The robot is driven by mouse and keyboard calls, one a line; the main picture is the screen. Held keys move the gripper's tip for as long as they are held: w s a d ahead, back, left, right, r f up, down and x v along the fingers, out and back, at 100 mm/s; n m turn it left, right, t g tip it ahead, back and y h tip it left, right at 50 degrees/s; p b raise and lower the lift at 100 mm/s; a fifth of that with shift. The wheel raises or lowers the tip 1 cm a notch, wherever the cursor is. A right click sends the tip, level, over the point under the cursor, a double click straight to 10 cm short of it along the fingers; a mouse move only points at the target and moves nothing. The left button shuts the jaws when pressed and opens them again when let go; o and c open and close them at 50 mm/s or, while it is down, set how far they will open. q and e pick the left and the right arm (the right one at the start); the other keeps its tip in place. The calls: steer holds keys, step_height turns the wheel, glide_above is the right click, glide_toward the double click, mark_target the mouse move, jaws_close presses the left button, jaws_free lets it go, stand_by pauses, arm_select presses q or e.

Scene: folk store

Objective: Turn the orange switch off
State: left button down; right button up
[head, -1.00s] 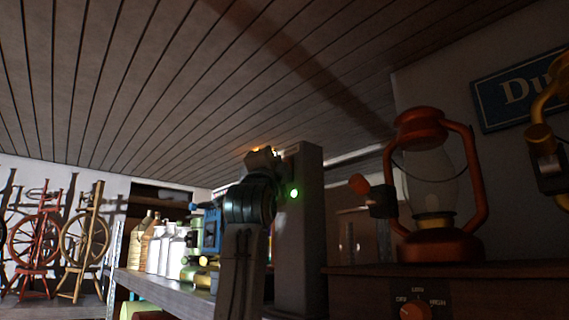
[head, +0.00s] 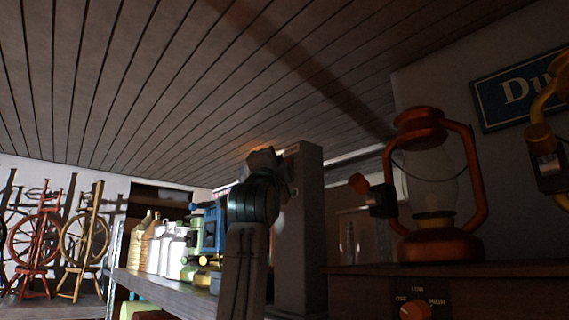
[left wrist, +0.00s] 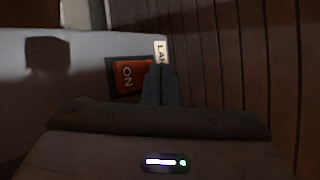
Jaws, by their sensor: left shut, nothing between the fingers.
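The orange switch (left wrist: 127,76) shows in the left wrist view as an orange rocker in a dark frame on a pale surface, with "ON" readable on it. A small label (left wrist: 160,51), partly readable as "LA", is beside it. My left gripper (left wrist: 160,72) has its fingers shut and empty, overlapping the right edge of the switch's frame in this view. I cannot tell whether they touch it. In the head view my left gripper (head: 264,160) is raised by the top of a grey post (head: 303,215). No orange rocker is visible there. My right gripper is out of view.
A shelf (head: 165,283) of bottles and cans lies left of my arm. Spinning wheels (head: 84,240) stand farther left.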

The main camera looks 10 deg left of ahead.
arm_select(q)
steer(key=shift+s+a+f+b, duration=0.1)
steer(key=shift+s+a+b, duration=0.45)
steer(key=shift+s, duration=0.1)
steer(key=shift+s+a+f+b, duration=0.15)
steer(key=shift+s+a+b, duration=0.65)
steer(key=shift+s, duration=0.2)
steer(key=shift+s+a+f+b, duration=0.15)
steer(key=shift+s+a+b, duration=0.6)
steer(key=shift+s, duration=0.2)
